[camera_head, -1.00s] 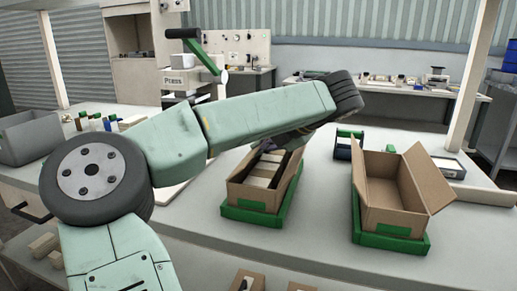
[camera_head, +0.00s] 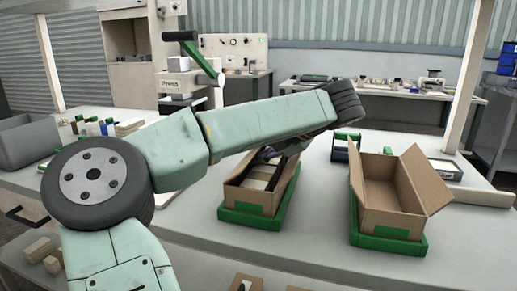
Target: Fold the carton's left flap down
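A brown carton (camera_head: 247,196) stands in a green tray (camera_head: 250,219) in the middle of the bench, with pale blocks (camera_head: 260,178) inside. Its right flap (camera_head: 287,175) stands up at a slant. Its left flap is hard to make out; the far left part of the carton is hidden behind my arm. My gripper (camera_head: 267,157) shows only as a dark shape under my forearm, at the far end of this carton. Its fingers are mostly hidden, so I cannot tell whether they are open or touch the carton.
A second, empty carton (camera_head: 390,223) stands in another green tray (camera_head: 388,242) to the right, its side flaps up. A green-handled holder (camera_head: 346,147) is behind it, and a shallow box (camera_head: 446,169) at the far right. A grey bin (camera_head: 25,142) is at the left. Bench between the trays is clear.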

